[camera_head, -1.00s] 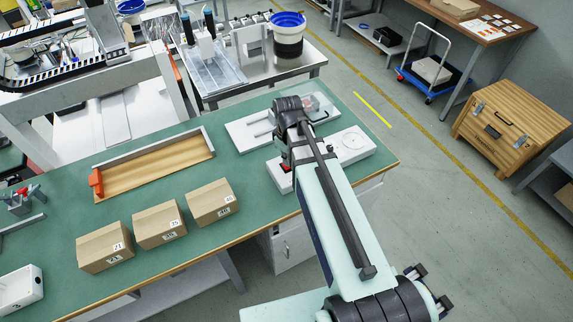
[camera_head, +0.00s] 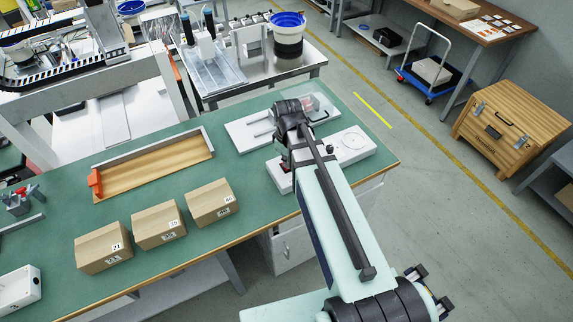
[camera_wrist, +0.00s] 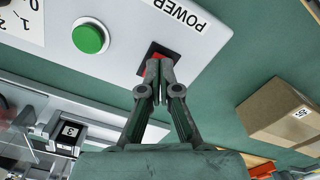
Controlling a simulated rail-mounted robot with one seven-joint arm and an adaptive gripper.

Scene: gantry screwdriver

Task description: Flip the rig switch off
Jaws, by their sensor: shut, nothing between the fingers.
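The rig is a white box (camera_head: 352,146) at the right end of the green bench, partly hidden by my arm in the head view. In the wrist view its white panel (camera_wrist: 120,45) carries a POWER label (camera_wrist: 181,12), a green round button (camera_wrist: 90,38) and a red rocker switch (camera_wrist: 144,68) in a black frame. My gripper (camera_wrist: 159,64) is shut and empty. Its fingertips are over the switch and hide part of it; I cannot tell whether they touch or which way the rocker is tilted. In the head view my gripper's fingertips are hidden behind my arm.
Several cardboard boxes (camera_head: 158,225) stand left of the rig along the bench's front edge; one shows in the wrist view (camera_wrist: 280,115). A wooden tray (camera_head: 155,172) lies behind them. A white plate with fittings (camera_head: 245,132) lies behind the rig.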

